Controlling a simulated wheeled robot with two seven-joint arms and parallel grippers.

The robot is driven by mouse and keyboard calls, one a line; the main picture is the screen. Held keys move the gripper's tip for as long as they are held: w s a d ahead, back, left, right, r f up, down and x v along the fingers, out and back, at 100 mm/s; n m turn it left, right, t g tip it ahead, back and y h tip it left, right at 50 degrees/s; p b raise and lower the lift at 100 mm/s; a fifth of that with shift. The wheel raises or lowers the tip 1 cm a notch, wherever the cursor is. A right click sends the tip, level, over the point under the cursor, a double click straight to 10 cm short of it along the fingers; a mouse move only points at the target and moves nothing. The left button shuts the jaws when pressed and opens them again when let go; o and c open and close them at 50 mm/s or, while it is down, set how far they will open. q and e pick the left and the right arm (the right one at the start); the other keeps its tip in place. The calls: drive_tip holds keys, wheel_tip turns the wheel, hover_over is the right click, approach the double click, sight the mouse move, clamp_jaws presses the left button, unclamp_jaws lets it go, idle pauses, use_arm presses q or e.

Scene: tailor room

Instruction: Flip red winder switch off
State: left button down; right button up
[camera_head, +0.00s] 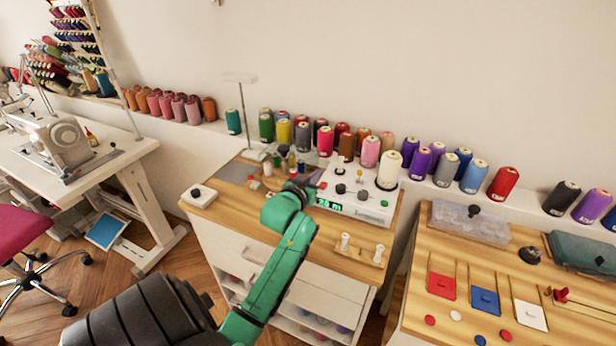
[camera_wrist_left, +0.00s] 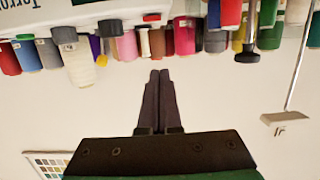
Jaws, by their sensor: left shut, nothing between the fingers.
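My left gripper (camera_head: 303,186) is just left of the winder, partly hidden by my green wrist. In the left wrist view its two dark fingers (camera_wrist_left: 159,78) are together with nothing between them, pointing toward a row of thread spools. My right gripper is not in view.
Thread spools (camera_head: 369,152) line the wall ledge behind the winder. A small block with two white pegs (camera_head: 361,250) lies in front of it, and a white box (camera_head: 199,195) sits on the cabinet's left corner. Another wooden table (camera_head: 460,262) is at the right.

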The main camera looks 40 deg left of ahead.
use_arm(q)
drive_tip(key=v, duration=0.2)
drive_tip(key=r+v, duration=0.1)
drive_tip(key=v, duration=0.2)
drive_tip(key=shift+s+d, duration=0.1)
drive_tip(key=shift+s, duration=0.15)
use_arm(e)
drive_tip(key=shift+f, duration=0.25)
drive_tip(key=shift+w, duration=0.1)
